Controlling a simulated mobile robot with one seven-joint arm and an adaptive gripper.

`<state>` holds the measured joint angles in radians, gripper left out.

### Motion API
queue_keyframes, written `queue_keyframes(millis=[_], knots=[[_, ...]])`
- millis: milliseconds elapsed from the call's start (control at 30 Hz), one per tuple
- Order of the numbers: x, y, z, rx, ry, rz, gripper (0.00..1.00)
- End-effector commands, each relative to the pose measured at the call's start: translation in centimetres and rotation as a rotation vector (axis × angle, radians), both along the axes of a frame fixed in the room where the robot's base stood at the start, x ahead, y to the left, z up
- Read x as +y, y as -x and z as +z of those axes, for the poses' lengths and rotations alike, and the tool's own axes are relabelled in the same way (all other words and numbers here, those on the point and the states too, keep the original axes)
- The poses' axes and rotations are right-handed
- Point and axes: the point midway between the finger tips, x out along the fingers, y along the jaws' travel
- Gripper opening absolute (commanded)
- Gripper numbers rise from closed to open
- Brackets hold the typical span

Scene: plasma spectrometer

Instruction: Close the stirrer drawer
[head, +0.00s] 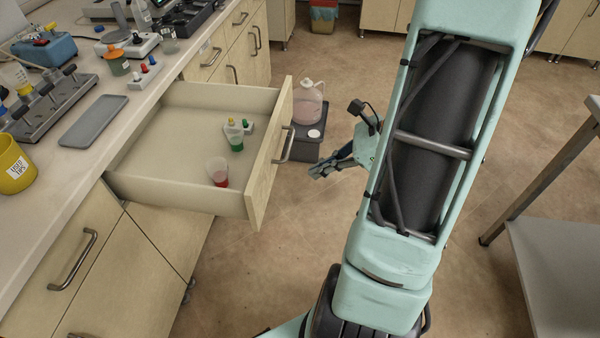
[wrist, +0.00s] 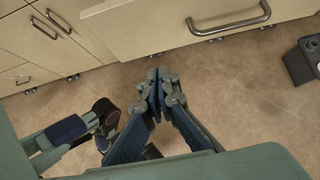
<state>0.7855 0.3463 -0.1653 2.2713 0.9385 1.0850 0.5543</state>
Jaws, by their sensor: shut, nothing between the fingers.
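The drawer (head: 180,190) is pulled well out from under the left bench in the head view. Its pale wood front (head: 268,165) carries a grey bar handle (head: 284,146). Inside lie a cup with red contents (head: 218,173), a green container (head: 235,138) and a small white item with a green top. My gripper (head: 316,172) is to the right of the drawer front, apart from it, with fingers shut and empty. In the wrist view my gripper (wrist: 161,82) points toward a wooden front with a bar handle (wrist: 228,21), with floor showing between.
The bench top (head: 110,150) holds a grey tray (head: 92,121), a yellow cup (head: 14,165) and several instruments. A jug (head: 309,102) stands on a dark box (head: 306,140) beyond the drawer. A table (head: 555,265) is at right. Floor between is clear.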

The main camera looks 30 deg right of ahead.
Motion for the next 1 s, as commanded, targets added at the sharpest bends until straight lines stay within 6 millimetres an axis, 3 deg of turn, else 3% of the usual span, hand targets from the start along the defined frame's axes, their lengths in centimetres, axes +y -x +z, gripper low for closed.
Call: queue_keyframes(millis=[433,700,1000], knots=[[5.4,-3.7,-6.8,0.003,-0.001,0.005,0.0],[7.9,-5.7,-6.2,0.001,0.002,0.004,0.0],[8.3,-5.9,-6.2,0.001,0.002,0.003,0.0]])
